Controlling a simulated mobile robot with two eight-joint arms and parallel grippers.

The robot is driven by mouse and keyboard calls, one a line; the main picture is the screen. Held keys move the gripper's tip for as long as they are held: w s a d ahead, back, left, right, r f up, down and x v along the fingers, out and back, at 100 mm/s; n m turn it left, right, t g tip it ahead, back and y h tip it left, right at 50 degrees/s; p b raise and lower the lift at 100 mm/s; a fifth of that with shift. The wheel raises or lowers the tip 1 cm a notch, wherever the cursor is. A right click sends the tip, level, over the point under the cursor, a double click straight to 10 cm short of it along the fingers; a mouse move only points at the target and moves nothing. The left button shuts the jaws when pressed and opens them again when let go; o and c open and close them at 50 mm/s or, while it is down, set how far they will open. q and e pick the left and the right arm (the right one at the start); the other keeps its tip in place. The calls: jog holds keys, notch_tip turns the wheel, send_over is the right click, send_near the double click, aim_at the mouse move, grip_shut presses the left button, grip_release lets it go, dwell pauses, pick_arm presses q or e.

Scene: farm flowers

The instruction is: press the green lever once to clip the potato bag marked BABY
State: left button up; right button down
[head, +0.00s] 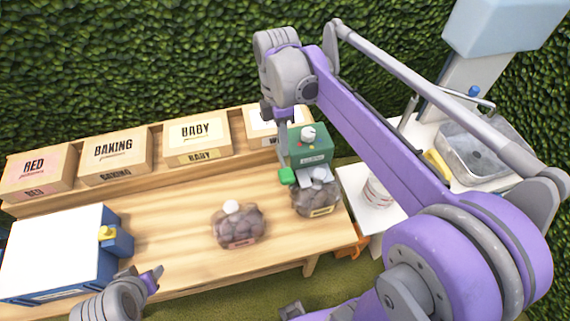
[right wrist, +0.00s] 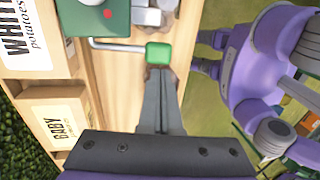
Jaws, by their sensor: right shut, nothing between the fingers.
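The green clipping machine (head: 310,143) stands at the right end of the wooden bench. Its green lever pad (head: 287,175) sticks out to the left and also shows in the right wrist view (right wrist: 158,52). A potato bag (head: 316,200) with a yellowish label sits under the machine; its lettering is too small to read. My right gripper (right wrist: 160,72) is shut and empty, its fingertips right at the lever pad's edge; I cannot tell if they touch. In the head view its fingers are hard to make out. My left gripper (head: 142,275) is open and empty at the bench's front left.
A second potato bag (head: 238,226) with a white top and reddish label stands mid-bench. Boxes marked RED (head: 38,172), BAKING (head: 116,155) and BABY (head: 196,137) line the back. A blue-and-white unit (head: 60,250) is at left. A white table with a metal sink (head: 480,150) is at right.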

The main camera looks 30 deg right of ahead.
aim_at(288, 182)
pick_arm(q)
jog(key=shift+f, duration=0.1)
pick_arm(e)
jog(key=x, duration=0.7)
jog(key=shift+f, duration=0.1)
jog(key=shift+f, duration=0.1)
jog(key=shift+s+a+f+t, duration=0.1)
jog(key=shift+s+f+t, duration=0.35)
jog(key=shift+f+t, duration=0.3)
jog(key=f+t, duration=0.1)
jog(key=s+f+t+h+b, duration=0.1)
jog(key=f, duration=0.1)
jog(key=shift+a+t, duration=0.15)
jog(key=shift+t, duration=0.2)
jog(key=shift+s+f+t+b, duration=0.1)
jog(key=shift+f+t+b, duration=0.45)
jog(key=shift+f, duration=0.2)
pick_arm(q)
jog(key=f, duration=0.1)
jog(key=s+f, duration=0.1)
jog(key=f, duration=0.1)
jog(key=shift+s+f+b, duration=0.3)
jog(key=shift+s, duration=0.05)
pick_arm(e)
jog(key=shift+s+f, duration=0.1)
jog(key=shift+f, duration=0.5)
